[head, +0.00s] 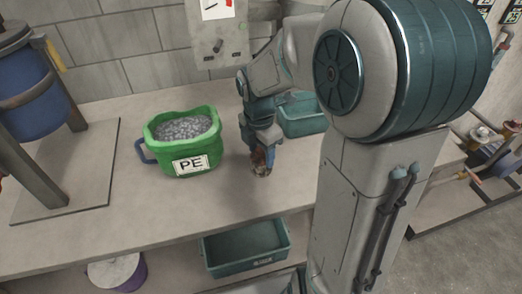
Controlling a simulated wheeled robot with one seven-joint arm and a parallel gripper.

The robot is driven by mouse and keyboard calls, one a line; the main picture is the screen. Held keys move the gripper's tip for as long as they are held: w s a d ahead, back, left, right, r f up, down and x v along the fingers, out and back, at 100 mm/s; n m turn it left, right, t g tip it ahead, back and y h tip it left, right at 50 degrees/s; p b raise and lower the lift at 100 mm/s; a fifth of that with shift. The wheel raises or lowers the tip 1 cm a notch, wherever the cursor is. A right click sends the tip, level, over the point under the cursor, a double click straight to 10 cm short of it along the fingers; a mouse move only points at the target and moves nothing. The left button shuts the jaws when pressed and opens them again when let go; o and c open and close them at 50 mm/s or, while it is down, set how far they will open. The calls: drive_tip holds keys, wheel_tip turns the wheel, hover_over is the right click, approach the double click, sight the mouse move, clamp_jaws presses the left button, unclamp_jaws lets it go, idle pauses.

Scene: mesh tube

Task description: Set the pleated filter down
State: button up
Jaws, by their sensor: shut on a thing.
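My gripper (262,157) points down over the middle of the workbench, right of the green bag. It is shut on a small brownish-grey thing (261,170), which I take to be the pleated filter. Most of it is hidden by the fingers, and its pleats are too small to make out. Its lower end is close to the bench top (240,200); I cannot tell whether it touches.
A green bag (184,166) marked PE, full of grey pellets, stands just left of my gripper. A teal bin (303,126) is behind it on the right. A blue drum (36,98) on a stand is at far left. The bench front is clear. Another teal bin (246,262) sits below.

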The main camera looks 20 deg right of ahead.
drive_tip(key=shift+f, duration=0.15)
drive_tip(key=o, duration=1)
drive_tip(key=shift+c, duration=0.2)
wheel_tip(320, 180, up, 12)
drive_tip(key=p, duration=0.2)
drive_tip(key=s+f+m+t, duration=0.1)
drive_tip(key=s+f+m, duration=0.1)
drive_tip(key=s+m, duration=0.5)
drive_tip(key=s+f+m+t, duration=0.1)
drive_tip(key=s+m, duration=0.5)
drive_tip(key=m, duration=0.9)
drive_tip(key=shift+s+f+m, duration=0.3)
drive_tip(key=shift+s+f, duration=0.05)
drive_tip(key=shift+f, duration=0.4)
